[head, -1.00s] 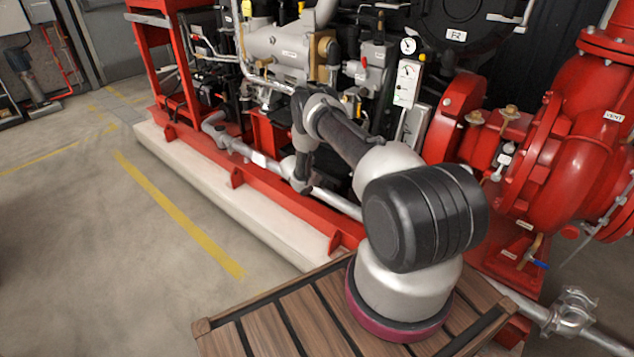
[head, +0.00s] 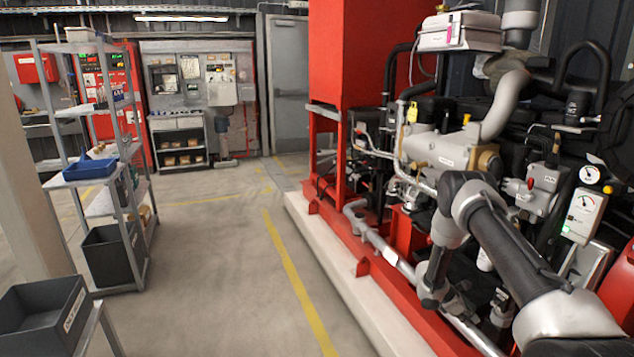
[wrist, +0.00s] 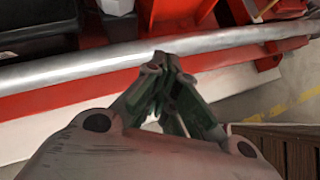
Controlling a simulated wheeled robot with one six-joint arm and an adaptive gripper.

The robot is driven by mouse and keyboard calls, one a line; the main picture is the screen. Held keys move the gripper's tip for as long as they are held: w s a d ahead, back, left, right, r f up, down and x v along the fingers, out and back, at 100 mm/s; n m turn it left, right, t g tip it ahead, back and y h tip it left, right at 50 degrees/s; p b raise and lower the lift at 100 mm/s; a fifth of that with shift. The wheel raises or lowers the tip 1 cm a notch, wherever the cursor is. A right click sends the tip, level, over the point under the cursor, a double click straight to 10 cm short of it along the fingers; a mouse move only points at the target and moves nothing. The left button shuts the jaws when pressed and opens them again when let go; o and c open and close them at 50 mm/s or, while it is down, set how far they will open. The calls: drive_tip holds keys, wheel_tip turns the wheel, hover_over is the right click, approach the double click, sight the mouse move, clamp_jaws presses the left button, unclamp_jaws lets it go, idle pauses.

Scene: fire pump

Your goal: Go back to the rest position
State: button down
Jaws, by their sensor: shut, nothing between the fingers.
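My gripper (wrist: 165,75) shows in the wrist view with its fingertips together and nothing between them. In that view it is in front of a long silver pipe (wrist: 60,72) and the red base rail of the pump set; I cannot tell the exact gap. In the head view my arm reaches in from the lower right and bends down in front of the pump machinery. The gripper itself is hard to make out there, low by the silver pipe (head: 386,250).
The red pump skid (head: 335,235) stands on a pale plinth (head: 345,285). A gauge panel (head: 585,215) is at the right. At the left are a shelf rack with a blue tray (head: 90,168) and a dark bin (head: 40,315). The floor between, with a yellow line (head: 297,280), is clear.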

drive_tip(key=s+a+r+m+g+y, duration=0.15)
drive_tip(key=s+r+m, duration=0.3)
drive_tip(key=r, duration=0.55)
drive_tip(key=s+a+r+m+y, duration=0.1)
drive_tip(key=s+a+r+m, duration=0.15)
drive_tip(key=s+r, duration=0.6)
drive_tip(key=s+a+r+m+g+y, duration=0.15)
drive_tip(key=r+m, duration=0.25)
drive_tip(key=r, duration=0.9)
drive_tip(key=s+a+r+m+t+y, duration=0.2)
drive_tip(key=s+a+r+t, duration=0.2)
drive_tip(key=s+r, duration=0.6)
drive_tip(key=s+a+r+m+t+y, duration=0.2)
drive_tip(key=s+a+r, duration=0.5)
drive_tip(key=s+r, duration=0.4)
wheel_tip(320, 180, up, 2)
drive_tip(key=m+t, duration=0.1)
drive_tip(key=t, duration=0.1)
drive_tip(key=shift+a+r+t+y, duration=0.2)
drive_tip(key=shift+a+t+y, duration=0.1)
